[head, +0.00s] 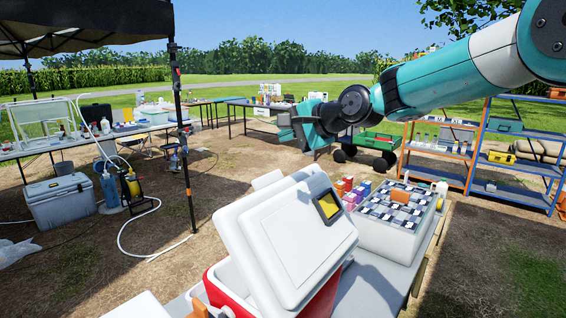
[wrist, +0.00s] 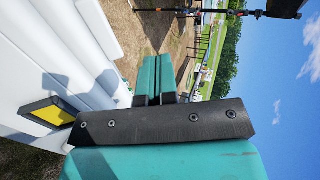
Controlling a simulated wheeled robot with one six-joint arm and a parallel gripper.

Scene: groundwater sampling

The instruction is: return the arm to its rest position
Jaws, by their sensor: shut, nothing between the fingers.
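My arm reaches in from the upper right in the head view, with teal and white links. My gripper (head: 297,132) is at its end, held in the air beyond the open lid of the cooler. In the wrist view my gripper (wrist: 155,76) has its teal fingers side by side, shut with nothing between them. The white cooler lid (head: 285,232) with a yellow label stands raised, and it also fills the left of the wrist view (wrist: 60,60).
The red cooler (head: 325,300) sits on a grey table beside a tray of vials (head: 392,212) and small coloured boxes. Blue and orange shelves (head: 520,165) stand at the right. A canopy pole (head: 183,130) stands left. Open ground lies between.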

